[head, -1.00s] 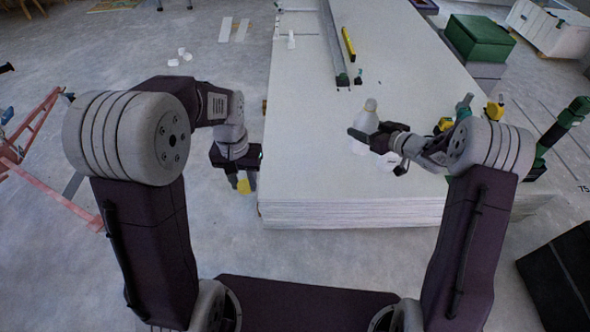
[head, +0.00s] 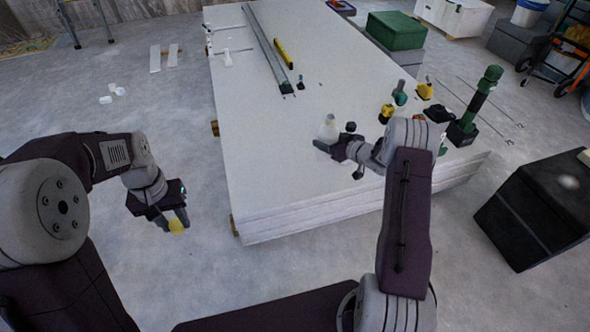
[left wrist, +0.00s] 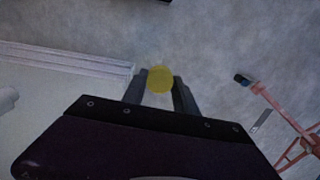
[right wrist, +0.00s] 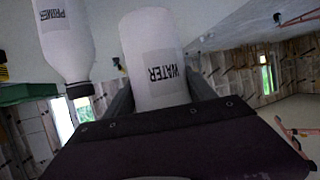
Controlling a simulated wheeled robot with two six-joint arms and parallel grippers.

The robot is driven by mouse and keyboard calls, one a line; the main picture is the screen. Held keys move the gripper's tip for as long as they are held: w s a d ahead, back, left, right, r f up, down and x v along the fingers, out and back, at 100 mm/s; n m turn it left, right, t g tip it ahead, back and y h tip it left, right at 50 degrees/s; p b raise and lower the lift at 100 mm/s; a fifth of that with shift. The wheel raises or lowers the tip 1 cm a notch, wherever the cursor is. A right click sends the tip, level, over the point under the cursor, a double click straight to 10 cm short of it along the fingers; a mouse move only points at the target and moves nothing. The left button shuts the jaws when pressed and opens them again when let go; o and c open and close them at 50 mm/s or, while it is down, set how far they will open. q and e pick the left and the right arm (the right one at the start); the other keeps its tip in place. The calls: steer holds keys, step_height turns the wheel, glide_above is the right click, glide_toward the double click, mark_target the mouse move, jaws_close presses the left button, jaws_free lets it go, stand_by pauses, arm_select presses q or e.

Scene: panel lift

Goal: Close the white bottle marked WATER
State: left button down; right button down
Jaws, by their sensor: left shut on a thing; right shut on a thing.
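The white bottle marked WATER (right wrist: 155,60) is between the fingers of my right gripper (head: 325,142). Its label appears upside down in the right wrist view, and its neck is hidden behind the gripper body. In the head view, a pale bottle (head: 328,128) shows at the right gripper above the panel stack. My left gripper (head: 172,222) is shut on a round yellow cap (left wrist: 160,80). It holds the cap over the floor, left of the stack and well apart from the bottle.
A second white bottle marked PRIMER (right wrist: 63,40), with a dark cap, is beside the WATER bottle in the right wrist view. The panel stack (head: 270,170) fills the middle. Tools, including a yellow level (head: 284,53), lie on it. A black box (head: 530,210) stands at right.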

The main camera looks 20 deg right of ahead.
steer(key=w+a+f+b, duration=0.5)
steer(key=a+f+b, duration=0.1)
steer(key=a, duration=0.4)
steer(key=shift+w+f+b, duration=0.3)
steer(key=shift+w+f, duration=0.05)
steer(key=shift+a, duration=0.1)
step_height(320, 180, down, 4)
steer(key=b, duration=0.3)
steer(key=shift+f, duration=0.2)
steer(key=shift+r, duration=0.2)
steer(key=shift+c, duration=1.5)
jaws_free()
steer(key=shift+f, duration=0.2)
